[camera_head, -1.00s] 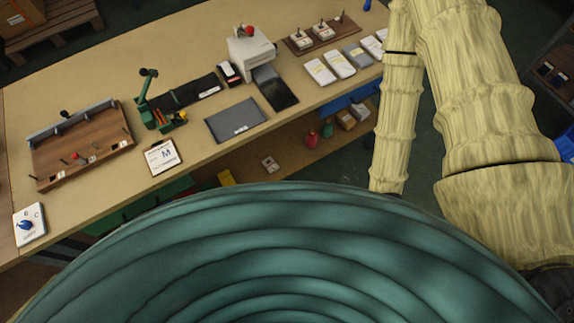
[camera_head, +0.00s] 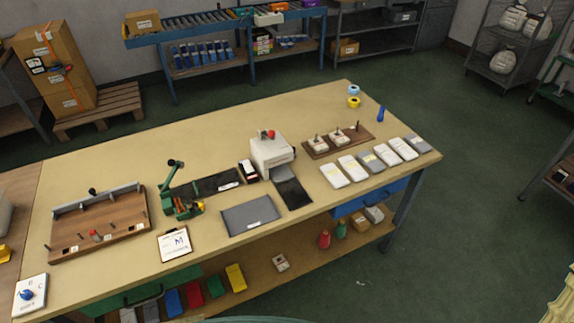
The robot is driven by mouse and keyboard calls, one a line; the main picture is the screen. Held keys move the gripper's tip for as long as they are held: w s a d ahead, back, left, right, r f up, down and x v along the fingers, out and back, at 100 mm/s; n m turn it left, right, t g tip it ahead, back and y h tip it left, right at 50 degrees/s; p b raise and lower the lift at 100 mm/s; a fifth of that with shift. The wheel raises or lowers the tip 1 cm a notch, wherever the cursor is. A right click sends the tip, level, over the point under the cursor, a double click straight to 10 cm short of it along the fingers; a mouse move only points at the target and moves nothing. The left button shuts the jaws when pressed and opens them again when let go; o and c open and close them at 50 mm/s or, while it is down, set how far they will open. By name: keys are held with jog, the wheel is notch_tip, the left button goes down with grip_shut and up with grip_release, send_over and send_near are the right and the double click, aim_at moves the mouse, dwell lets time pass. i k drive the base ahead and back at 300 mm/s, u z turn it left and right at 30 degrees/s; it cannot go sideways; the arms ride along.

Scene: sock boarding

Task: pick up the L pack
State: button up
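A row of several flat packs, white and grey, lies along the right front part of the workbench (camera_head: 330,215). They include a white pack (camera_head: 334,175), a grey pack (camera_head: 370,161) and another grey pack (camera_head: 416,144) at the right end. Their labels are too small to read, so I cannot tell which is the L pack. My gripper is out of view.
A clipboard with an "M" card (camera_head: 174,243) lies near the front edge. A grey mat (camera_head: 250,215), a white press-like machine (camera_head: 271,153), a green device (camera_head: 178,194) and a wooden pin board (camera_head: 98,226) stand on the bench.

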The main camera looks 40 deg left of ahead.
aim_at(282, 265)
jog(key=k, duration=0.3)
jog(key=z, duration=2)
jog(key=k, duration=1.5)
jog(key=u, duration=1.7)
jog(key=i, duration=0.25)
jog(key=u, duration=0.2)
